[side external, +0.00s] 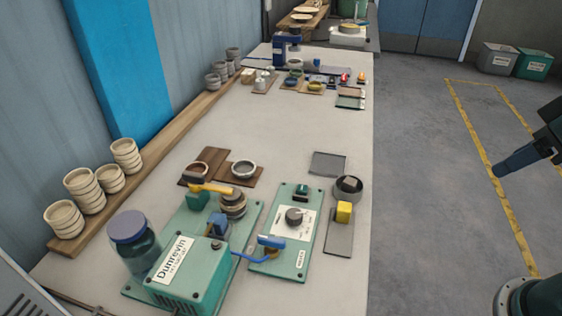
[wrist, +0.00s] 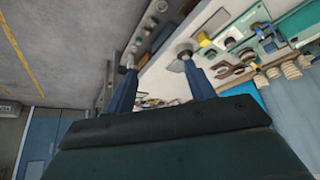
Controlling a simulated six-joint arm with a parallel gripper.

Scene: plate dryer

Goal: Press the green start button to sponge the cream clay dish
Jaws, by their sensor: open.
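My gripper is at the right edge of the side external view (side external: 505,168), over the floor and well away from the table. Its two blue fingers stand apart with nothing between them in the wrist view (wrist: 157,62). The teal control panel (side external: 264,264) lies on the table, with a dark dial on a white label. A small green button (side external: 302,188) appears at its far end. A teal machine marked Dunrevin (side external: 190,278) stands left of it, carrying a round tan and grey stack (side external: 233,203). Which piece is the cream clay dish, I cannot tell.
A yellow block (side external: 344,211) and a dark round bowl (side external: 348,188) are right of the panel. A blue-lidded jar (side external: 133,240) stands at the left. Stacked cream bowls (side external: 84,190) line a wooden shelf. The table's middle (side external: 270,125) is clear.

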